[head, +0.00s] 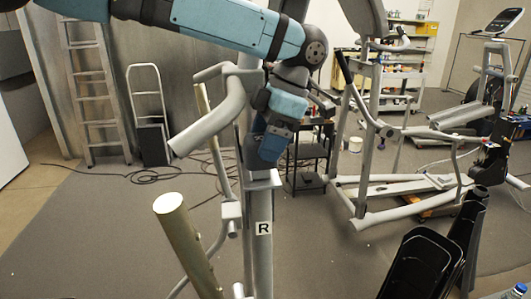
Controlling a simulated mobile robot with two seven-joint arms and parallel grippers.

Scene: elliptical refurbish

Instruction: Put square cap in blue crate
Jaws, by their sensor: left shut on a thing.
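My left gripper (268,150) points down at the top of a grey square post (262,215) marked with an R label. It is shut at the post's top end, where the square cap would sit; the cap itself is mostly hidden by the gripper, and I cannot tell whether it is still seated on the post. No blue crate can be made out clearly in the head view. My right gripper is not in view.
A thick pale tube (185,240) rises in front, left of the post. A curved grey handlebar (215,118) stands close by my left gripper. Another elliptical frame (400,190) stands behind. Cables (130,172) lie on the floor.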

